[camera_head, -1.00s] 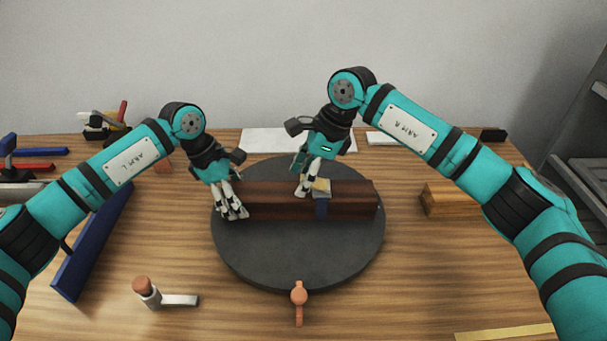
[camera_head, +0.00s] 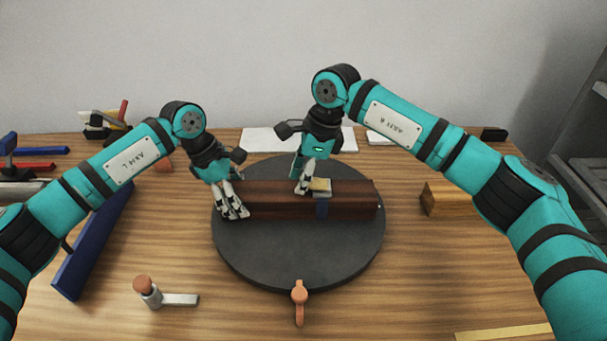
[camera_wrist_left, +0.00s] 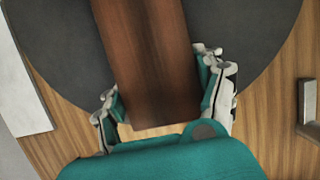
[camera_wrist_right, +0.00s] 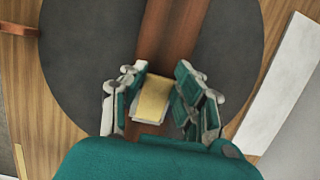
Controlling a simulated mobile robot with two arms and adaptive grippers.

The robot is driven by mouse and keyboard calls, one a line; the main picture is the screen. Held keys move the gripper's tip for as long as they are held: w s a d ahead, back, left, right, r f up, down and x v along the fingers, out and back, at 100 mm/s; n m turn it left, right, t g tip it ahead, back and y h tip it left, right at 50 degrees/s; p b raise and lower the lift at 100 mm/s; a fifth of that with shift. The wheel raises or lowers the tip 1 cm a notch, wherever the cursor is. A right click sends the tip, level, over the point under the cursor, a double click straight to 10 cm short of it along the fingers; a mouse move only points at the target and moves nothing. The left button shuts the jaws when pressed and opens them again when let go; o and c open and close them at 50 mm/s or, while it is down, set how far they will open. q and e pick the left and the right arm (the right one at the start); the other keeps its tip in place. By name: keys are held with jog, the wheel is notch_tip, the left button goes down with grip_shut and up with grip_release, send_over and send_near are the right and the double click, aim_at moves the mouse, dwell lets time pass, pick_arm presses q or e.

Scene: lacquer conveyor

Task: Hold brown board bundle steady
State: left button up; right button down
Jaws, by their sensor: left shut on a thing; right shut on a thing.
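The brown board bundle (camera_head: 352,204) lies flat across the round dark turntable (camera_head: 298,258). My left gripper (camera_head: 234,213) is shut on its left end; in the left wrist view the fingers sit on both sides of the bundle (camera_wrist_left: 150,60). The fingers partly hide the block.
A wooden block (camera_head: 448,199) stands right of the turntable. A long blue bar (camera_head: 92,242) lies at left. A grey clamp-like piece with a brown knob (camera_head: 165,297) and an orange handle (camera_head: 299,298) are at the front. White sheets (camera_head: 262,138) lie behind. The front right table is mostly clear.

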aim_at(318, 183)
jog(key=c, duration=1)
grip_release()
jog(key=shift+o, duration=0.2)
jog(key=shift+r, duration=0.1)
jog(key=v, duration=1.2)
pick_arm(q)
jog(key=o, duration=1.2)
